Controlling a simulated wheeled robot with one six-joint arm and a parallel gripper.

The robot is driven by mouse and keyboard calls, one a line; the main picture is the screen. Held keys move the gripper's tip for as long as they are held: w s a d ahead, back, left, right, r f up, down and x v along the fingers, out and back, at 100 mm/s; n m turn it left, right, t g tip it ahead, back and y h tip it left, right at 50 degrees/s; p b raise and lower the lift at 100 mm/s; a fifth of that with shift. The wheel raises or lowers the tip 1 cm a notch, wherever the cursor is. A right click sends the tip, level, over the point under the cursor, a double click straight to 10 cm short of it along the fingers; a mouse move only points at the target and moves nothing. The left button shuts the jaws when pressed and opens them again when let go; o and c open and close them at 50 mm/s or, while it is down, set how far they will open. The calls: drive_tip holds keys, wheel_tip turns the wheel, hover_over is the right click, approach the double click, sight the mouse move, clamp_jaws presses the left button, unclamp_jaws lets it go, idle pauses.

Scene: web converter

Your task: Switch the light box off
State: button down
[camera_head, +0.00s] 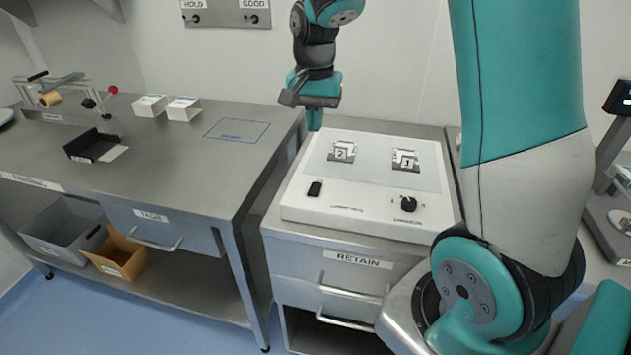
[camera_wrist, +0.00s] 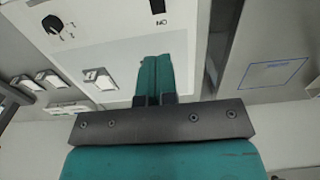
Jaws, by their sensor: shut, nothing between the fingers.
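The light box (camera_head: 370,222) is a low white box with a pale top panel, standing on the steel drawer cabinet. A black rocker switch (camera_head: 314,189) is at its front left; it also shows at the top edge of the wrist view (camera_wrist: 157,6), beside lettering. A black knob (camera_head: 408,204) is at its front right. Two clear pieces, numbered 2 (camera_head: 341,152) and 1 (camera_head: 405,160), lie on the panel. My gripper (camera_head: 314,122) is shut and empty, pointing down above the box's back left corner, behind the switch and apart from it. I cannot tell whether the panel is lit.
The steel table (camera_head: 150,170) on the left holds a black tray (camera_head: 92,146), white boxes (camera_head: 183,109) and a blue-outlined area (camera_head: 237,130). A gap separates it from the cabinet marked RETAIN (camera_head: 345,270). A device with a screen (camera_head: 619,98) stands right.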

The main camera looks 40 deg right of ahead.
sight(315, 184)
drive_tip(key=shift+d, duration=0.1)
wheel_tip(315, 184, down, 14)
drive_tip(key=shift+f+p, duration=0.1)
drive_tip(key=shift+p, duration=1.15)
